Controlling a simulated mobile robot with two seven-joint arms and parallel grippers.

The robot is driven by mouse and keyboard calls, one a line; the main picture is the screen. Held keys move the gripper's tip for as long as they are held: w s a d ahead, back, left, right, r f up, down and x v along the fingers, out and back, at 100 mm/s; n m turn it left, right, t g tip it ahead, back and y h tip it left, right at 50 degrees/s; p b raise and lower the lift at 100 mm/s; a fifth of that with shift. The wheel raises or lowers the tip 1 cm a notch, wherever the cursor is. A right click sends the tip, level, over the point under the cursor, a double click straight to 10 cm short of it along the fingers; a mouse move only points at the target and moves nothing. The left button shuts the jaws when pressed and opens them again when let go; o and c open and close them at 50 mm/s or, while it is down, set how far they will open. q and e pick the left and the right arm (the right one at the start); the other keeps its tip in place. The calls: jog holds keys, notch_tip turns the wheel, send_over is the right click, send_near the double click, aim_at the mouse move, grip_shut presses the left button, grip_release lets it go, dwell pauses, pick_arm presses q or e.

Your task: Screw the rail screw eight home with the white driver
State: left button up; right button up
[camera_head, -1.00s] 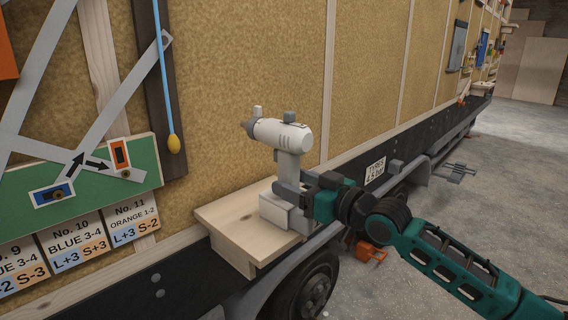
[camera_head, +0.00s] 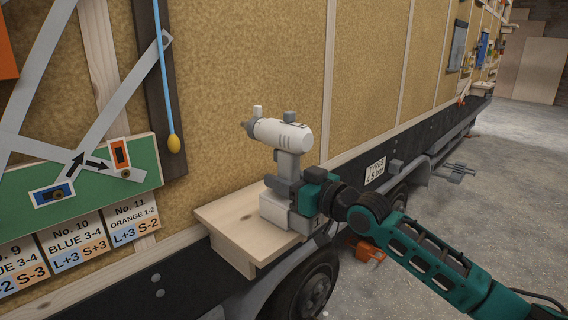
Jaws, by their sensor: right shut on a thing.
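The white driver (camera_head: 283,135) stands upright on the small wooden shelf (camera_head: 228,215) on the trailer side, its grey nose pointing left. My right gripper (camera_head: 287,184) comes in from the right and is shut on the driver's handle, just above its battery base. The driver's base appears to rest on the shelf. I cannot pick out rail screw eight in this view. My left gripper is not in view.
A green board (camera_head: 90,172) with blue and orange switches and number cards hangs at left. A cord with a yellow bob (camera_head: 173,143) hangs beside it. A trailer wheel (camera_head: 306,290) is below the shelf. Concrete floor is open at right.

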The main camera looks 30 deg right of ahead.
grip_shut()
jog(key=shift+r, duration=0.2)
